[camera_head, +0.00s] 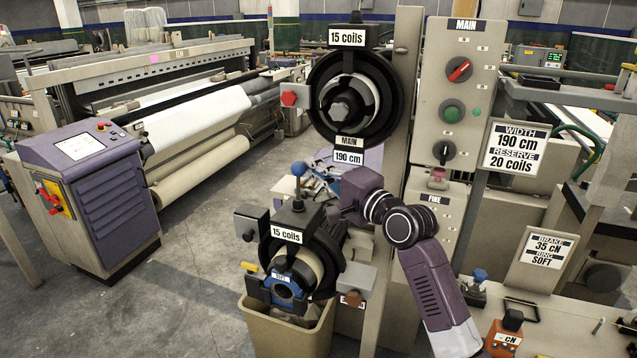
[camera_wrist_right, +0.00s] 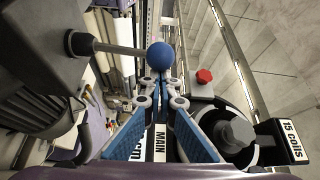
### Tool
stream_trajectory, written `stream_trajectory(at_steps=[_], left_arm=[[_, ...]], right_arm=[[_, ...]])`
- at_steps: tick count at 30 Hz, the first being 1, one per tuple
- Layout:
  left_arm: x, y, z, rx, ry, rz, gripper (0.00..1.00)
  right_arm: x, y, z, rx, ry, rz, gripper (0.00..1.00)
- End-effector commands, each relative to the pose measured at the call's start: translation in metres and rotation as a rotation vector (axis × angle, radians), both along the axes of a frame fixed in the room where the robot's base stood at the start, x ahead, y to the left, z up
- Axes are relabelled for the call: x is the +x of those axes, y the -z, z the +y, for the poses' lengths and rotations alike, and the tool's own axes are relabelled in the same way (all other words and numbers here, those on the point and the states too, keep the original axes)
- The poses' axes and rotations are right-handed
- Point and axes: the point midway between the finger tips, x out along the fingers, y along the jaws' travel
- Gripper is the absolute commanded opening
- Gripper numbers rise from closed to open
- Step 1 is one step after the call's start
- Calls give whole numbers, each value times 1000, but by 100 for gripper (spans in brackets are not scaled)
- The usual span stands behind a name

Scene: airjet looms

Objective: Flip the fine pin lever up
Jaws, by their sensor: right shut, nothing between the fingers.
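A lever with a blue ball knob (camera_head: 299,169) rises on a thin rod from the grey block on top of the lower feeder (camera_head: 297,250); it looks upright in the head view. In the right wrist view the blue ball (camera_wrist_right: 160,54) and its metal rod (camera_wrist_right: 122,48) show large, just beyond my fingertips. My right gripper (camera_head: 320,178) reaches in beside the knob, right of it in the head view. Its blue-padded fingers (camera_wrist_right: 160,85) are shut and empty. I cannot tell whether they touch the ball. The FINE label (camera_head: 433,199) is on the panel behind my arm. My left gripper is not in view.
The upper MAIN feeder (camera_head: 346,98) sits above my gripper, with a red knob (camera_head: 289,98) at its left. A beige bin (camera_head: 288,330) stands under the lower feeder. The post and MAIN panel (camera_head: 458,95) stand to the right. Open floor lies at left.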

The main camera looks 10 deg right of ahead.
Motion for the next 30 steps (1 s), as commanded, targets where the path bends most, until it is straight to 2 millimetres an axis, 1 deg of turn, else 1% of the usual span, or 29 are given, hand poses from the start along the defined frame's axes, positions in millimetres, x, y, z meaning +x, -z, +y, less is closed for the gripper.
stream_trajectory(at_steps=[1, 5, 13, 18, 24, 30], left_arm=[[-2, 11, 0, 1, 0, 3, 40], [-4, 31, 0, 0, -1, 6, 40], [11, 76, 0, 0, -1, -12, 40], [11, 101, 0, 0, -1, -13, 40], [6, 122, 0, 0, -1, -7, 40], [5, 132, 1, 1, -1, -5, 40]], right_arm=[[-4, 4, 2, -24, -1, -41, 0], [-13, 4, 8, -91, -1, -148, 0], [-31, 4, 19, -218, 0, -354, 0], [-40, 4, 25, -280, 0, -455, 0], [-47, 4, 29, -330, 0, -538, 0], [-51, 3, 31, -358, 0, -584, 0]])
